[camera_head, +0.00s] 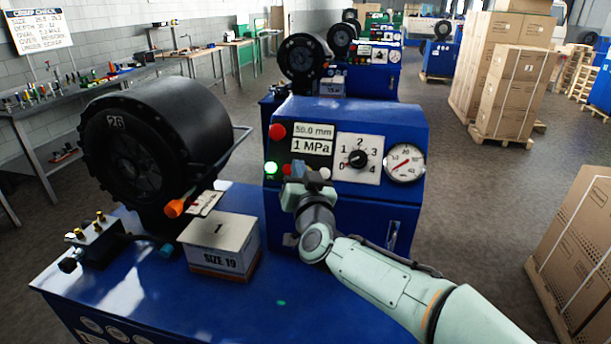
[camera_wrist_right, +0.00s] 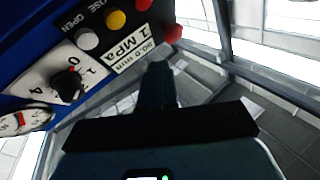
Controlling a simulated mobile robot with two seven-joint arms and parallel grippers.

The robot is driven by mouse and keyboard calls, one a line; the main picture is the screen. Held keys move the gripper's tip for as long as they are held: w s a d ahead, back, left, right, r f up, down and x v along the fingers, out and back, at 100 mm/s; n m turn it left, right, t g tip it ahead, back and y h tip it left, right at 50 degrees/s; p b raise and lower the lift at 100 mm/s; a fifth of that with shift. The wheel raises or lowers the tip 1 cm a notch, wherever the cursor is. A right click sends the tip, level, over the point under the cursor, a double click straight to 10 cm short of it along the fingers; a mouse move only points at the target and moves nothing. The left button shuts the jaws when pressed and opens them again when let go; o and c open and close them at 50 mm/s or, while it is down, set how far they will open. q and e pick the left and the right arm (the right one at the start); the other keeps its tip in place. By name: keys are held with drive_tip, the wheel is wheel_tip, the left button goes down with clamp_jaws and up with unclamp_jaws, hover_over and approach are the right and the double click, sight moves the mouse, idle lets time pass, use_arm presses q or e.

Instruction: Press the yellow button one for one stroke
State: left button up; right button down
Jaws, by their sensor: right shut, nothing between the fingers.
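The yellow button (camera_wrist_right: 116,19) shows in the right wrist view on the blue control panel, between a grey-white button (camera_wrist_right: 87,38) and a red one (camera_wrist_right: 140,4). In the head view my right gripper (camera_head: 298,172) is in front of the lower button row and hides the yellow button. Its fingers are shut and empty; they show dark in the wrist view (camera_wrist_right: 158,68), beside the panel's readout label. I cannot tell how far the fingertips are from the panel. My left gripper is not in view.
The panel has a 1 MPa readout (camera_head: 312,147), a dial (camera_head: 358,158), a gauge (camera_head: 404,163) and a red knob (camera_head: 277,131). A black crimper head (camera_head: 150,140) and a SIZE 19 box (camera_head: 220,243) stand at left. A carton (camera_head: 580,250) is at right.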

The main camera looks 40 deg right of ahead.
drive_tip(key=w+d+f+b, duration=0.2)
drive_tip(key=w+d+f, duration=0.1)
drive_tip(key=d, duration=0.1)
drive_tip(key=shift+f, duration=0.25)
drive_tip(key=shift+w, duration=0.1)
drive_tip(key=shift+d, duration=0.1)
idle(1.8)
drive_tip(key=shift+w+d+f+b, duration=0.2)
drive_tip(key=shift+b, duration=0.1)
drive_tip(key=shift+w+d+f, duration=0.25)
drive_tip(key=shift+d, duration=0.05)
idle(0.8)
idle(0.4)
drive_tip(key=shift+s+a+r, duration=0.45)
drive_tip(key=shift+a, duration=0.15)
